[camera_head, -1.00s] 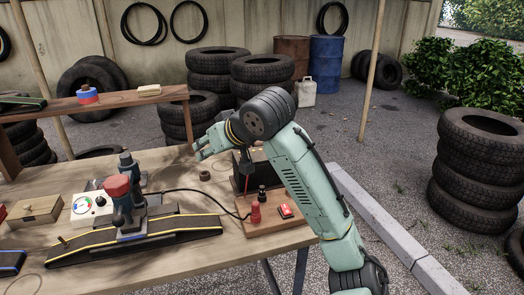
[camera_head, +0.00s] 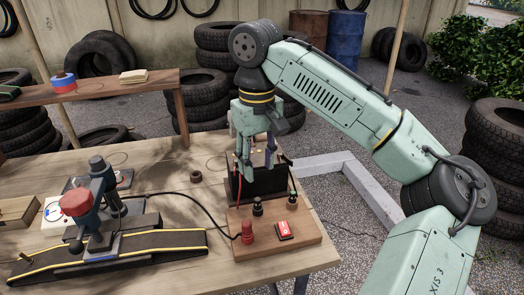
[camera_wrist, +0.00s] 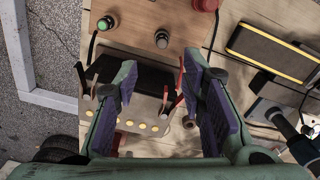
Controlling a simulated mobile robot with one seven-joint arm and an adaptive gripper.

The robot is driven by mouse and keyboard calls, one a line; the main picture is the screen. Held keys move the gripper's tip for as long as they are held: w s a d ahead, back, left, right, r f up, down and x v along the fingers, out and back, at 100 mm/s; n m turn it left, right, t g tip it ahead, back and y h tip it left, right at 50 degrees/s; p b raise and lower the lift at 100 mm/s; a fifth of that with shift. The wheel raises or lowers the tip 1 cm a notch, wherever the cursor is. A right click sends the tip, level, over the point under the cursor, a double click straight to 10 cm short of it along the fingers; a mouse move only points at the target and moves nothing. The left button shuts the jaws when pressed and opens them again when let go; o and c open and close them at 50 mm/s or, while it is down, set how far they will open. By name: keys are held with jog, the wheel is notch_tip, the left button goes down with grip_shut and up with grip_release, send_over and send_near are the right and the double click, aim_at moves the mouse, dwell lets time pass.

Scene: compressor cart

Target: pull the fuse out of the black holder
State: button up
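A small dark round fitting with a grey top (camera_head: 258,206) stands on the wooden board. It also shows in the wrist view (camera_wrist: 161,38). It may be the black holder with the fuse in it, but I cannot clearly make out the fuse. My gripper (camera_head: 257,160) points down above the black box behind the fitting. In the wrist view my gripper (camera_wrist: 158,68) is open, its two purple-padded fingers wide apart with nothing held. The fitting lies beyond the fingertips, apart from them.
The wooden board (camera_head: 300,249) also bears a red knob (camera_head: 247,232), a green button (camera_head: 292,197) and a red switch (camera_head: 284,230). The black box (camera_head: 262,184) has red and black clamps close to my fingers. A black cable (camera_head: 190,196) crosses the table.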

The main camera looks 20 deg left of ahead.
aim_at(257, 199)
jog(key=f+p, duration=0.1)
jog(key=f, duration=0.9)
jog(key=shift+s, duration=0.2)
jog(key=shift+c, duration=0.6)
grip_shut()
